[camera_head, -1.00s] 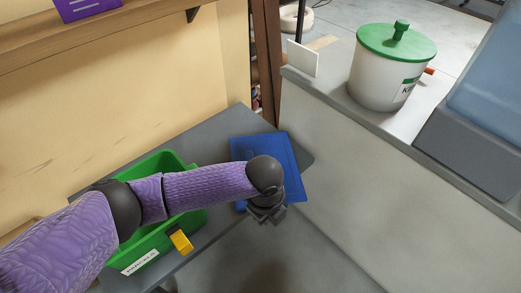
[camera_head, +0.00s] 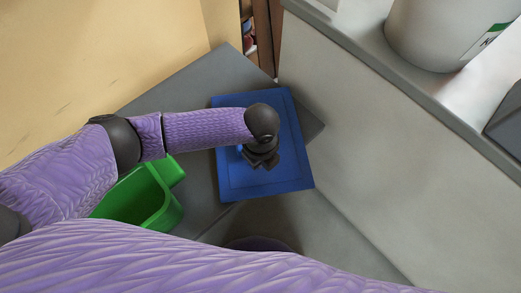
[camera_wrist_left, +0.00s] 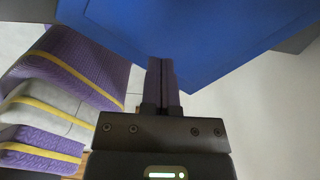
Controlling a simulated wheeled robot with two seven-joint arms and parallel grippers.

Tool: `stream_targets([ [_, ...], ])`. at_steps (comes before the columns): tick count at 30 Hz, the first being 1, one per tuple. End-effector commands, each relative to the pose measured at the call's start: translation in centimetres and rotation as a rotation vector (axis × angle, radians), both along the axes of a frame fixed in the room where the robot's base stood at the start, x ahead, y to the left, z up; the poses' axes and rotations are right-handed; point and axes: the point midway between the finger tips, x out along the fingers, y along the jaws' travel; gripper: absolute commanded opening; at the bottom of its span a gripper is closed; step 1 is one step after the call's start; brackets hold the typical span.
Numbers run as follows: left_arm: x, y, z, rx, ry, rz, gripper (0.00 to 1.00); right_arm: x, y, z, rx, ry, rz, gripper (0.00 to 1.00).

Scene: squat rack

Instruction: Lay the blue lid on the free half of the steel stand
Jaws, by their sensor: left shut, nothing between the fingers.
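The blue lid (camera_head: 232,180) is a flat square panel at the right end of the grey stand (camera_head: 232,75). Its front corner reaches out past the stand's front edge. My left gripper (camera_head: 263,163) is over the lid's middle in the head view, shut and empty. In the left wrist view its shut fingers (camera_wrist_left: 162,75) point at the lid (camera_wrist_left: 200,30), which fills the top; I cannot tell whether they touch. The green tub (camera_head: 150,200) occupies the stand's left part, partly hidden by my arm. My right gripper is not in view.
A pale wall (camera_head: 370,130) rises to the right of the stand, with a white bucket (camera_head: 425,35) on its ledge. A yellow wall (camera_head: 110,70) stands behind. A strip of grey stand shows between tub and lid.

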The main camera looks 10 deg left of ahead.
Motion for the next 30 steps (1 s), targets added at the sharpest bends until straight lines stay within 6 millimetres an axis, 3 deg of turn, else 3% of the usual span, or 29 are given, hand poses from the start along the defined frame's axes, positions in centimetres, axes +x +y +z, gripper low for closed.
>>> stream_targets([
  [1, -0.1, 0.0, -2.0, 0.000, 0.007, 0.000, 0.00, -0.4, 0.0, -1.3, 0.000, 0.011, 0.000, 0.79],
  [6, 0.3, 0.6, -5.1, 0.004, 0.003, 0.002, 0.00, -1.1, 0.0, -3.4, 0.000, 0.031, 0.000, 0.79],
  [12, 2.2, 3.1, -4.4, 0.001, 0.001, 0.002, 0.00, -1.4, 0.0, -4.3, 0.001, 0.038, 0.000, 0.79],
  [23, 2.5, 3.5, -4.1, 0.001, -0.001, 0.001, 0.00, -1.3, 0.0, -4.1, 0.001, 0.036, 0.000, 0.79],
  [30, 5.4, 7.5, -4.2, 0.003, 0.000, 0.007, 0.00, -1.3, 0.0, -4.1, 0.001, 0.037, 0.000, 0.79],
])
